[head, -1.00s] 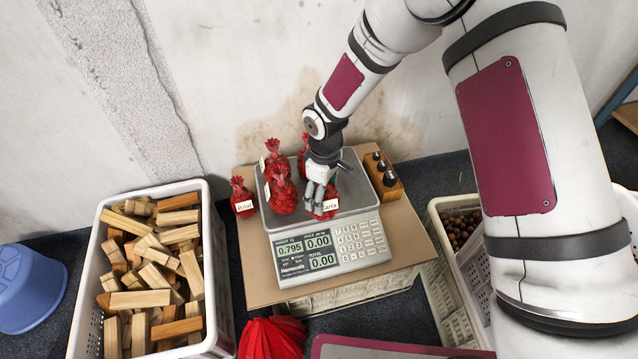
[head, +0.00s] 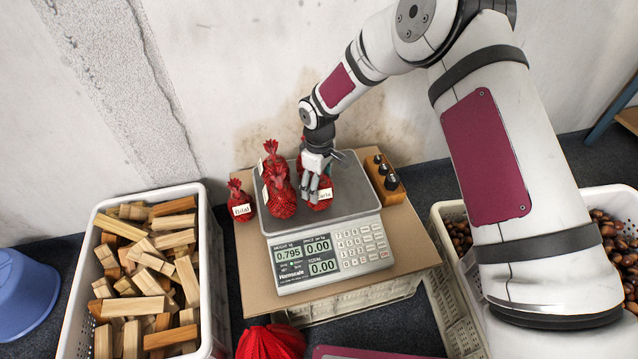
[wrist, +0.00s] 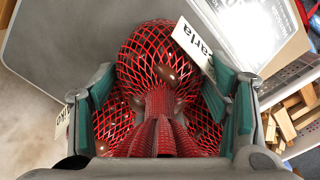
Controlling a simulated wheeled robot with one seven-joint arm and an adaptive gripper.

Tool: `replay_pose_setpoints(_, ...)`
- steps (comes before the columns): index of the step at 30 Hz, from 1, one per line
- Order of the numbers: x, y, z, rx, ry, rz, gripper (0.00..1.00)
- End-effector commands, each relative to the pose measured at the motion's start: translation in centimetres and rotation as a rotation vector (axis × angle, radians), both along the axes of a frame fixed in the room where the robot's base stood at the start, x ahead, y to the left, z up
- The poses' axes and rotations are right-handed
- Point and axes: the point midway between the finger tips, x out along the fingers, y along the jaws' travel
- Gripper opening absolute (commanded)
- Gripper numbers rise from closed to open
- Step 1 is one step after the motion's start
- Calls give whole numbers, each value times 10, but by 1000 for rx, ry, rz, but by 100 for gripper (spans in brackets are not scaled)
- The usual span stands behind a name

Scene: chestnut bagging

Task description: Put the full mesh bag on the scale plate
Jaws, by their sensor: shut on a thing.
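A red mesh bag of chestnuts tagged "Carla" (head: 325,203) is at the scale plate (head: 357,193), at its middle. My gripper (head: 317,190) is shut on its gathered neck. In the wrist view the bag (wrist: 150,62) bulges beyond the fingers, its neck between the green pads of my gripper (wrist: 160,115). Whether its underside touches the plate I cannot tell. The scale display (head: 288,252) reads 0.795.
A bag tagged "Bilal" (head: 241,207) stands on the board left of the scale. A wooden block with black-knobbed weights (head: 385,180) is at the right. A crate of wood pieces (head: 208,250) stands left, chestnut crates right. The plate's right side is clear.

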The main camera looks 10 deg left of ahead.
Motion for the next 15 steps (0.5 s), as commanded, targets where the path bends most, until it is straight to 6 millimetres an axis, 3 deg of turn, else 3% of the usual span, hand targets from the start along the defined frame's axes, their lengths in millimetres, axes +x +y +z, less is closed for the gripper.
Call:
replay_pose_setpoints(5, 0, 0, -3, 0, 0, 0, 30)
replay_pose_setpoints(6, 0, 0, -3, -1, 0, 0, 76)
replay_pose_setpoints(8, 0, 0, -2, 0, 0, 0, 90)
replay_pose_setpoints(15, 0, 0, -2, 0, 0, 0, 90)
